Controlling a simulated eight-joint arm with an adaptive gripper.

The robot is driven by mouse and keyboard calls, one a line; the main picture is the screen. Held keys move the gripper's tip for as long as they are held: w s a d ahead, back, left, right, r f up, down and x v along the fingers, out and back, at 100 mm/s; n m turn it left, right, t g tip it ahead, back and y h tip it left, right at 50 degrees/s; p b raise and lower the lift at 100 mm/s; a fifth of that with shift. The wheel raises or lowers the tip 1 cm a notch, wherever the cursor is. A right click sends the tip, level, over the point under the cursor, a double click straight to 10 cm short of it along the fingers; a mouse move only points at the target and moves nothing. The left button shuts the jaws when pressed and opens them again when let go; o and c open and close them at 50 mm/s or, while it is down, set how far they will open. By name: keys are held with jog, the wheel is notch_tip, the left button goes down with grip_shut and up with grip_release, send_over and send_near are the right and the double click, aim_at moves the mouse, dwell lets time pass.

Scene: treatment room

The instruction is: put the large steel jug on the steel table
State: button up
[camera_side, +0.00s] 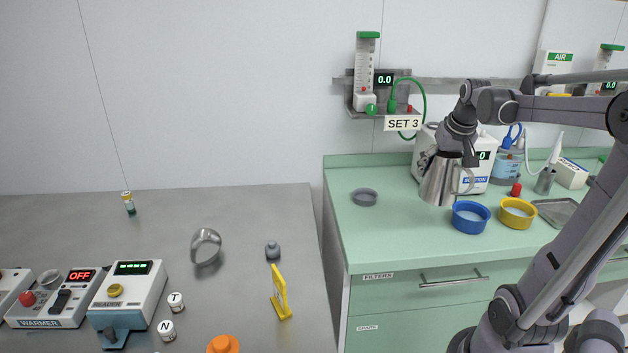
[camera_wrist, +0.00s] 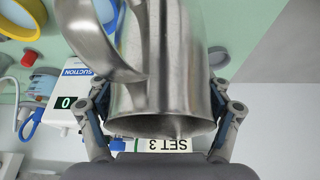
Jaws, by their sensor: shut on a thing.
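The large steel jug (camera_side: 438,184) hangs in my gripper (camera_side: 446,156) above the green counter, close to the suction unit. It looks roughly upright, with its handle to the right. In the wrist view the jug (camera_wrist: 170,70) fills the middle, with the fingers of my gripper (camera_wrist: 165,112) shut on either side of it near the rim. The steel table (camera_side: 120,225) is at the left in the side view, apart from the jug. A smaller steel cup-like thing (camera_side: 206,247) lies tilted on that table.
On the green counter (camera_side: 385,230) are a grey ring (camera_side: 365,197), a blue dish (camera_side: 470,216) and a yellow dish (camera_side: 517,212). The steel table holds a yellow stand (camera_side: 280,292), a reader box (camera_side: 128,295) and a warmer (camera_side: 60,300). Its back middle is clear.

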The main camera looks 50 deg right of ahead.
jog(key=w+a+f+n+t+y, duration=0.2)
jog(key=w+n, duration=0.7)
jog(key=w, duration=1.6)
jog(key=shift+w+a+f+n+g+y, duration=0.15)
jog(key=shift+w+a+f+n+y, duration=0.55)
jog(key=shift+w+a+f, duration=2.15)
jog(key=shift+w+a+f+n+g+y, duration=0.2)
jog(key=shift+w+a+f+n, duration=0.75)
jog(key=shift+w+a+f, duration=1.9)
jog(key=shift+w+a+f+n+g+y, duration=0.1)
jog(key=shift+w+a+f+n+y, duration=0.65)
jog(key=shift+w+a+f, duration=2.1)
jog(key=shift+w+d+r, duration=0.85)
jog(key=shift+w+r, duration=0.15)
jog(key=shift+r, duration=0.15)
jog(key=o, duration=1.5)
